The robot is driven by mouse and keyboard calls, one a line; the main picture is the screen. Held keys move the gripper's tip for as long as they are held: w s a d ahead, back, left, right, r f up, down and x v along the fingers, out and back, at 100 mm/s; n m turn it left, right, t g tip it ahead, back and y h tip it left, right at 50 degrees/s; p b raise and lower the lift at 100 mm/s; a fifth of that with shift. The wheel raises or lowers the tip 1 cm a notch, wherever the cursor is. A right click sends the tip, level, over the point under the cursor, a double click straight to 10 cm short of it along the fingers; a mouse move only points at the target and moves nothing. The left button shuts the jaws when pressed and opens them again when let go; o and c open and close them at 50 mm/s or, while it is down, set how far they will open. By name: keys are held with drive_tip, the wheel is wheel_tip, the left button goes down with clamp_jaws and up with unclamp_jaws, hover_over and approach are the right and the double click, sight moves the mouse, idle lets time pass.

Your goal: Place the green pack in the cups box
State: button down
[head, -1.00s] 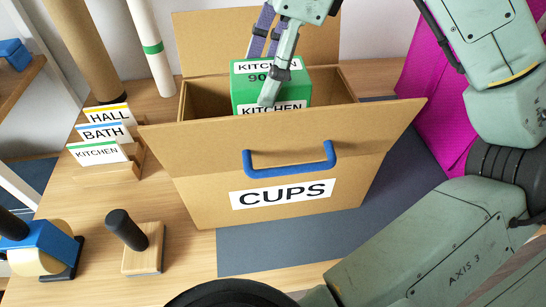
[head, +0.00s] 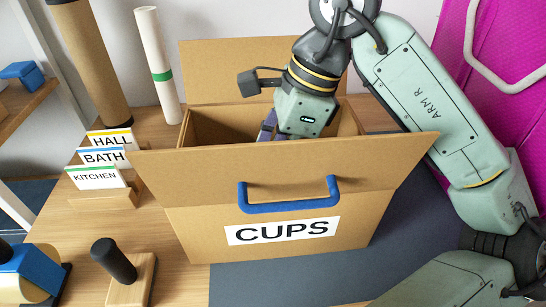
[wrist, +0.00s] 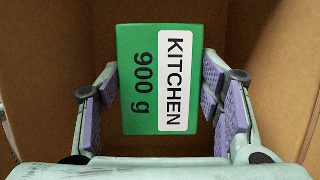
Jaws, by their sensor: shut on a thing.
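The cups box (head: 190,222) is an open cardboard box with a "CUPS" label and a blue handle on its front flap. My gripper (wrist: 160,92) reaches down into it; in the head view its fingers are mostly hidden behind the front flap. In the wrist view the green pack (wrist: 138,112), labelled "KITCHEN 900 g", sits between the purple finger pads, and my gripper is shut on it. Brown box walls surround it there. The head view hides the pack. I cannot tell whether it touches the box floor.
Label cards for hall, bath and kitchen stand in a wooden holder (head: 118,196) left of the box. A black-handled wooden stamp (head: 115,262) and a blue tape dispenser (head: 28,275) are at front left. A magenta panel (head: 480,90) stands at right.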

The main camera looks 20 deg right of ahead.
drive_tip(key=shift+f+b, duration=0.3)
drive_tip(key=shift+b, duration=0.1)
drive_tip(key=shift+f+b, duration=0.3)
drive_tip(key=shift+b, duration=0.05)
drive_tip(key=shift+c, duration=2.4)
unclamp_jaws()
drive_tip(key=shift+r, duration=0.1)
drive_tip(key=shift+r+p, duration=0.25)
drive_tip(key=shift+p, duration=0.15)
drive_tip(key=p+v, duration=0.2)
drive_tip(key=v, duration=1)
drive_tip(key=shift+r, duration=0.3)
